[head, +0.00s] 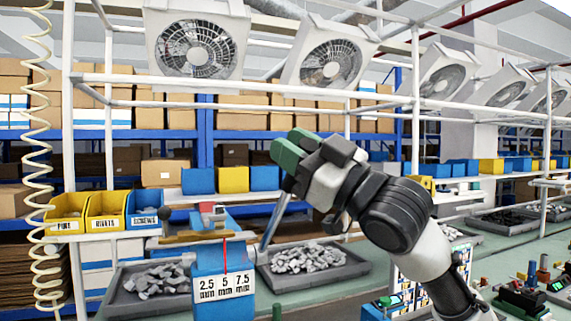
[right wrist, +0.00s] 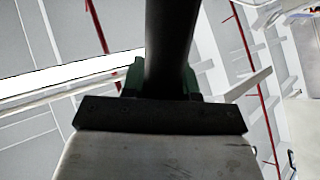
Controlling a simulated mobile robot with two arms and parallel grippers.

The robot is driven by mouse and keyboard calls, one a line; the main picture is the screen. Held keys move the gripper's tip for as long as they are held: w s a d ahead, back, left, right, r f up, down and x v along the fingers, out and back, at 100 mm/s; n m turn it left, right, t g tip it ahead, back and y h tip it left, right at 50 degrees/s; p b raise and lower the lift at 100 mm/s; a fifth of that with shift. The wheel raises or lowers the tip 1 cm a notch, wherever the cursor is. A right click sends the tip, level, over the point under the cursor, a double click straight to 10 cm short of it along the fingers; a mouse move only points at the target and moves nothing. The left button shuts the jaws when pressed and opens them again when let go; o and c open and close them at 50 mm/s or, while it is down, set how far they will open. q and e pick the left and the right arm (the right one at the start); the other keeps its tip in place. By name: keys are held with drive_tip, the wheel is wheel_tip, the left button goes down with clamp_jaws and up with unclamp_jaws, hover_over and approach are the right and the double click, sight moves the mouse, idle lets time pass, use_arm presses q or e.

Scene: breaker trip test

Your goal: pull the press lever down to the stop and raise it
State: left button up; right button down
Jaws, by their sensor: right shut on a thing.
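The press (head: 222,262) is a blue body with a white scale plate marked 2.5, 5 and 7.5 mm and a thin red pointer line. Its lever (head: 273,222) is a grey rod at the press's right side, slanting up and to the right. My right gripper (head: 287,152), with green fingertips, is at the lever's upper end. In the right wrist view its green fingers (right wrist: 162,82) are shut on either side of the lever's dark handle (right wrist: 170,40). The gripper hides the handle in the head view. My left gripper is not in view.
Grey trays of metal pieces stand left (head: 152,282) and right (head: 308,262) of the press. Yellow and blue bins (head: 107,212) sit at the left. A white frame post (head: 415,110) and fans (head: 197,45) are behind. Small fixtures (head: 525,292) stand on the bench at right.

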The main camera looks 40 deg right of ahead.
drive_tip(key=s+a+f+n+y+b, duration=0.2)
drive_tip(key=s+f+n+y+b, duration=0.6)
drive_tip(key=f+b, duration=0.3)
drive_tip(key=shift+f+g+b, duration=0.35)
drive_tip(key=shift+g+b, duration=0.05)
drive_tip(key=shift+b, duration=0.7)
drive_tip(key=shift+a+f, duration=0.1)
drive_tip(key=c, duration=0.8)
unclamp_jaws()
drive_tip(key=shift+c, duration=0.2)
